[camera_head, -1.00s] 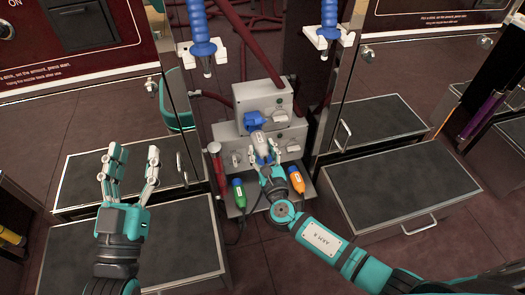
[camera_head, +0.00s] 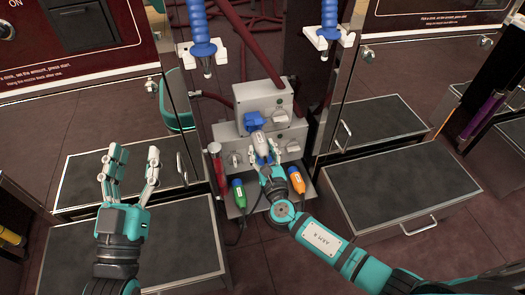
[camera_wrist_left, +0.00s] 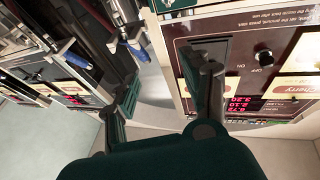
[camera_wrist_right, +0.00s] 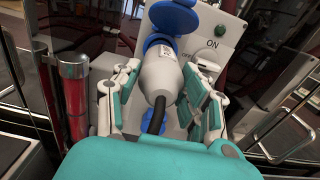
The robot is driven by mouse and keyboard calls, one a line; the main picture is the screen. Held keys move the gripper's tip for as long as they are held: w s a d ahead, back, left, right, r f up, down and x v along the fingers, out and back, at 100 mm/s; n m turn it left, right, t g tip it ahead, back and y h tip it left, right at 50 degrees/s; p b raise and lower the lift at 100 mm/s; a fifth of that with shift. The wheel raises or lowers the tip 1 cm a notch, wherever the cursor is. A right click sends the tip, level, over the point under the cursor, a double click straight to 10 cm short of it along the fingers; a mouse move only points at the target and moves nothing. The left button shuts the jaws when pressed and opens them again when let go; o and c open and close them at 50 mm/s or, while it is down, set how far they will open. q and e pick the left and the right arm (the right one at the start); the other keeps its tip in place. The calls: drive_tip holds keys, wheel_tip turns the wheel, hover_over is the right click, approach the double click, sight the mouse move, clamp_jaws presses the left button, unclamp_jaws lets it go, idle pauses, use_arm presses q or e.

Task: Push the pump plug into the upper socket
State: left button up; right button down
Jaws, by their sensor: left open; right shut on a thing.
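The pump plug (camera_head: 262,145) is grey with a blue collar and a dark cable at its rear. My right gripper (camera_head: 264,154) is shut on the plug's grey body, one finger on each side, as the right wrist view (camera_wrist_right: 160,80) shows. The plug's blue front is at the upper socket (camera_head: 253,120), whose blue lid (camera_wrist_right: 173,18) stands open above it. The plug hides the mouth of the socket, so I cannot tell how deep it sits. My left gripper (camera_head: 135,158) is open and empty, well to the left of the plug.
The grey socket box (camera_head: 228,131) has switch knobs and stands between two cabinets. A green connector (camera_head: 239,192) and an orange connector (camera_head: 296,180) rest below it. A red cylinder (camera_wrist_right: 74,85) stands left of the plug. Blue-handled nozzles (camera_head: 204,45) hang above.

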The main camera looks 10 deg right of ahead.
sight(260, 144)
use_arm(q)
drive_tip(key=shift+r, duration=0.15)
use_arm(e)
drive_tip(key=shift+w, duration=0.2)
drive_tip(key=shift+w, duration=0.55)
use_arm(q)
drive_tip(key=shift+s+r+t+h, duration=0.2)
drive_tip(key=shift+r+t, duration=0.1)
drive_tip(key=shift+r, duration=0.15)
drive_tip(key=shift+s+r+t+h, duration=0.2)
drive_tip(key=shift+r+t, duration=0.1)
drive_tip(key=shift+r, duration=0.1)
drive_tip(key=shift+s+r+t+b, duration=0.45)
drive_tip(key=shift+r+t, duration=0.15)
drive_tip(key=shift+r, duration=0.1)
use_arm(e)
drive_tip(key=shift+w, duration=0.75)
drive_tip(key=shift+w, duration=0.1)
use_arm(q)
drive_tip(key=shift+r, duration=0.2)
use_arm(e)
drive_tip(key=c, duration=0.6)
unclamp_jaws()
use_arm(q)
drive_tip(key=shift+r, duration=0.1)
